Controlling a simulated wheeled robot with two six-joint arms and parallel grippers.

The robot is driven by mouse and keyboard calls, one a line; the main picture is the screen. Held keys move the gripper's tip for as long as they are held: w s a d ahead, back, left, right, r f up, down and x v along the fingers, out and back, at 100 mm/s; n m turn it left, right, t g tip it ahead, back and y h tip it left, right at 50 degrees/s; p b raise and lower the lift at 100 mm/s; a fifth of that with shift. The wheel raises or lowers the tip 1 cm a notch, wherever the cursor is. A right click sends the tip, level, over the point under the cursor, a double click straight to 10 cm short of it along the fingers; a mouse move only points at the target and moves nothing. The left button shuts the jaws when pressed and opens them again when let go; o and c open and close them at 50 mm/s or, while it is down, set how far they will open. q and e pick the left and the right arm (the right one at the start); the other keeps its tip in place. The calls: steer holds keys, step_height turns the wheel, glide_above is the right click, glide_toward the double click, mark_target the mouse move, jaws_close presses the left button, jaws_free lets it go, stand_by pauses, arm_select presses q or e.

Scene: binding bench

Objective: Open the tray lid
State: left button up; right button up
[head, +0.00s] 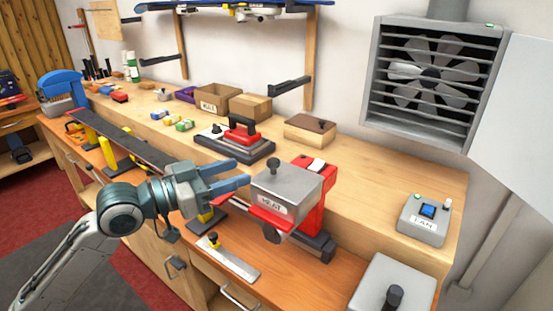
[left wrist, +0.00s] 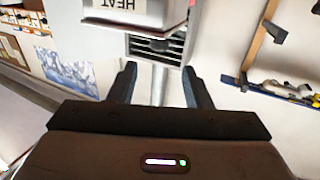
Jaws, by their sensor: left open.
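A grey metal box marked HEAT (head: 288,187), with a round knob on its flat top, sits on a red machine at the bench's front edge. Its labelled face also shows at the top of the left wrist view (left wrist: 133,10). My left gripper (head: 246,173) is just left of this box, open and empty, its two blue fingers pointing at it. The fingers also show in the left wrist view (left wrist: 159,72), with nothing between them. A second grey box (head: 385,282) with a dark knob is at the lower right, partly cut off. I cannot tell which one is the tray.
A red and black press (head: 236,142) and a lidded wooden box (head: 310,130) stand behind. A grey FAN switch box (head: 424,219) is at the right, below the wall fan (head: 430,75). A metal ruler-like strip (head: 232,260) lies in front.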

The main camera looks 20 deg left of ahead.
mark_target(268, 162)
arm_select(q)
steer(key=p+x, duration=0.1)
steer(key=x, duration=0.3)
steer(key=shift+w+d+r, duration=0.1)
steer(key=shift+d+r, duration=0.05)
steer(key=shift+d, duration=0.1)
steer(key=shift+p+x, duration=0.8)
steer(key=shift+x, duration=1.75)
arm_select(e)
steer(key=shift+s+d, duration=0.2)
steer(key=shift+s, duration=2.3)
arm_select(q)
jaws_close()
